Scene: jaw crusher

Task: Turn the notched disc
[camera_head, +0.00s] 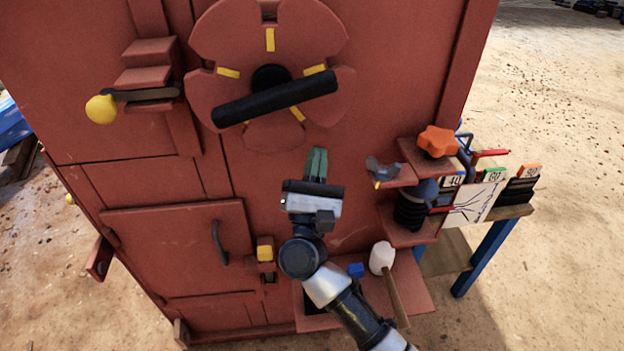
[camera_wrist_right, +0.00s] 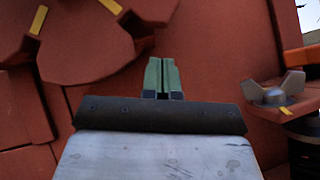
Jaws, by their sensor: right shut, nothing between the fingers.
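The notched disc (camera_head: 211,98) is a large red lobed plate on the front of the red machine, with yellow marks on its lobes. A thick black bar (camera_head: 275,97) lies across it, tilted up to the right. The disc's lower edge shows at the upper left of the right wrist view (camera_wrist_right: 90,60). My right gripper (camera_head: 317,152) has green fingers that are shut and empty. It is just below and right of the disc, in front of the machine panel; I cannot tell whether it touches anything. It also shows in the right wrist view (camera_wrist_right: 160,75). My left gripper is not in view.
A grey wing nut (camera_head: 382,170) and an orange star knob (camera_head: 438,141) sit on brackets at the right. A yellow-ended lever (camera_head: 101,109) is at the left. A mallet (camera_head: 383,258) and a blue block (camera_head: 356,270) lie on the lower shelf. Numbered cards stand on a side table (camera_head: 510,212).

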